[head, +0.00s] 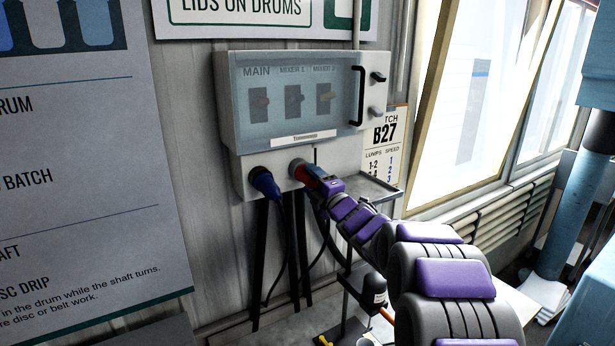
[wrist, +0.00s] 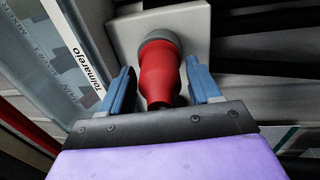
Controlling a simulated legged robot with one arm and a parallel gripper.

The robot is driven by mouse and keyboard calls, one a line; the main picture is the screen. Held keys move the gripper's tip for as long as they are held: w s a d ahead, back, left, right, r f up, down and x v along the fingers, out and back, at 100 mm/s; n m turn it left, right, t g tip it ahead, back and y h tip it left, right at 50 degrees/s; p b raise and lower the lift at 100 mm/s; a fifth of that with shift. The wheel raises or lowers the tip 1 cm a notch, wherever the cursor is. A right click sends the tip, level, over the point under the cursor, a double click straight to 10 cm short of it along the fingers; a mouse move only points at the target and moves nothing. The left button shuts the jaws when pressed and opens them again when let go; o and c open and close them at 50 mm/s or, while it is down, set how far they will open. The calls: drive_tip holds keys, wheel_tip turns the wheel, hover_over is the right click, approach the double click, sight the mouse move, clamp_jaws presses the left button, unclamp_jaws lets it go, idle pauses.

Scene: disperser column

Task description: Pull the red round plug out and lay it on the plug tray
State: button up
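The red round plug (head: 303,173) sits in the right-hand socket on the underside panel of the grey switch box (head: 240,175). In the wrist view the red plug (wrist: 160,75) stands between the two blue fingers of my gripper (wrist: 159,66), its far end at a grey socket collar (wrist: 158,36). Gaps show between the plug and both fingers, so my gripper is open around it. In the head view my gripper (head: 318,180) partly covers the plug. A small grey metal tray (head: 378,190), likely the plug tray, is fixed right of the box and looks empty.
A blue plug (head: 264,182) with a dark cable sits in the socket left of the red one. Black cables (head: 298,250) hang down the wall. A small black-topped device (head: 373,288) stands below the tray. A window (head: 470,100) is at right.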

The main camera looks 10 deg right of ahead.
clamp_jaws()
idle(0.3)
drive_tip(key=b+v, duration=0.2)
drive_tip(key=v, duration=0.4)
drive_tip(key=shift+b, duration=0.35)
idle(1.0)
